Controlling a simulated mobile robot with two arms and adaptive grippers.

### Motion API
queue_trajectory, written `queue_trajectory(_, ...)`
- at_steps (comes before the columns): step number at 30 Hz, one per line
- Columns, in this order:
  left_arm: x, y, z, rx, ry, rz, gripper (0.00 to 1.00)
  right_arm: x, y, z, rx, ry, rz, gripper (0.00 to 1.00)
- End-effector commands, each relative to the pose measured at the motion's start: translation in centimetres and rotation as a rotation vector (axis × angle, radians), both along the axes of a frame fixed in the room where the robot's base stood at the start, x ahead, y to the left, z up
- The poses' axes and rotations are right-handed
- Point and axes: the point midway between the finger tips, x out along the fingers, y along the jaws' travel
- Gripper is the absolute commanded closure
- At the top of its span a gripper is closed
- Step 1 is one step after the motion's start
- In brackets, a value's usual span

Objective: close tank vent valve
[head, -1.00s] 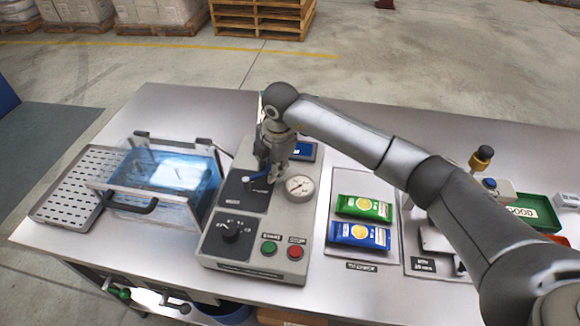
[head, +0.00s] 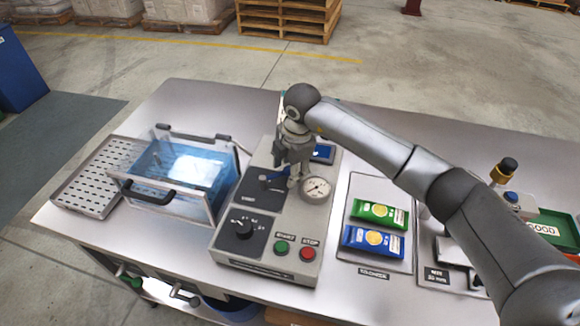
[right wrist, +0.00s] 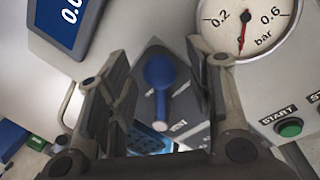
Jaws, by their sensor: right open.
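The tank vent valve is a blue lever (right wrist: 158,85) on a dark plate marked VENT; in the head view the lever (head: 276,174) shows partly behind my gripper. My right gripper (head: 291,178) is over the valve, left of the gauge. In the right wrist view my right gripper (right wrist: 155,68) is open, one finger on each side of the lever with visible gaps. The lever's round hub is at the top of that view and its handle points down. The clear tank (head: 130,187) with blue water stands left of the console (head: 222,250). My left gripper is out of view.
The pressure gauge (head: 317,188) is close right of the gripper. A black knob (head: 243,229), green START button (head: 281,248) and red STOP button (head: 307,254) sit at the console's front. Green (head: 380,214) and blue (head: 373,241) packets lie to the right.

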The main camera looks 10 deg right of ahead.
Motion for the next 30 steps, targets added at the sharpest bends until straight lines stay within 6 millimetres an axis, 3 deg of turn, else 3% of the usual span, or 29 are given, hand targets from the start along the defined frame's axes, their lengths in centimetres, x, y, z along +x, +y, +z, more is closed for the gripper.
queue_trajectory(8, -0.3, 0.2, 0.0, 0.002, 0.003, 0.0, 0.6, -0.1, -0.1, 1.0, 0.0, -0.001, -0.001, 0.52)
queue_trajectory(21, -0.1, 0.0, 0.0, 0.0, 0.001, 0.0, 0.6, -1.6, -0.8, 9.5, 0.0, -0.003, 0.0, 0.52)
queue_trajectory(30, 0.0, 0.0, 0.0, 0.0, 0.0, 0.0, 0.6, -2.1, -1.0, 11.7, 0.0, 0.001, 0.0, 0.52)
